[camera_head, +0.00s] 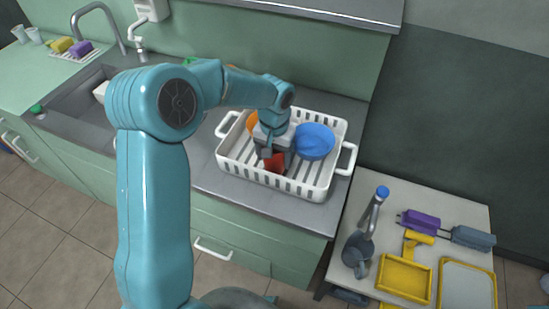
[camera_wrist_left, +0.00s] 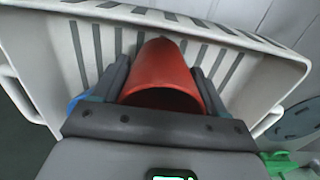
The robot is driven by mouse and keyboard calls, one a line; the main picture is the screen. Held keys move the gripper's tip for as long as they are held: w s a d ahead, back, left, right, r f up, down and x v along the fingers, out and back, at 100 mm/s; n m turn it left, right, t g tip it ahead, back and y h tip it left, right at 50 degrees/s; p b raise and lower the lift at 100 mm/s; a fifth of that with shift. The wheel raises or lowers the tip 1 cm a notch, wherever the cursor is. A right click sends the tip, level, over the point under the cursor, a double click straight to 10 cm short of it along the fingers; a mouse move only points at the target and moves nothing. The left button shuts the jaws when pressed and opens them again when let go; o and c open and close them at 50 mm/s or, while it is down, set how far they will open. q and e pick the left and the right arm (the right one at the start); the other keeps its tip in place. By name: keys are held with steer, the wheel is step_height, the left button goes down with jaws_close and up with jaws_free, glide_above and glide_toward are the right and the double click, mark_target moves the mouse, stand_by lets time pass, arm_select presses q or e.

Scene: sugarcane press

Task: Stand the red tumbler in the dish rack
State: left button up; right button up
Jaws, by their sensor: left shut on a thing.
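The red tumbler (camera_head: 275,163) is inside the white dish rack (camera_head: 231,165), near its front wall; my gripper hides much of it in the head view. My left gripper (camera_head: 271,153) reaches down into the rack. In the left wrist view the red tumbler (camera_wrist_left: 162,78) lies between the two fingers (camera_wrist_left: 160,85), its open mouth toward the camera, and the jaws are shut on it. The slotted floor or wall of the rack (camera_wrist_left: 50,50) shows behind it. I cannot tell whether the tumbler touches the rack floor. My right gripper is not in view.
A blue bowl (camera_head: 314,141) is in the rack right of my gripper, and an orange item (camera_head: 252,122) is behind it. The sink (camera_head: 78,105) is at the left. A side table (camera_head: 390,211) at lower right holds a grey-blue bottle (camera_head: 362,240) and yellow trays (camera_head: 405,278).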

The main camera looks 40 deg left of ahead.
arm_select(q)
steer(key=shift+f, duration=0.75)
steer(key=shift+f, duration=0.25)
steer(key=o, duration=1.1)
steer(key=shift+c, duration=0.2)
steer(key=shift+r, duration=0.1)
step_height(320, 180, up, 12)
steer(key=shift+r, duration=0.15)
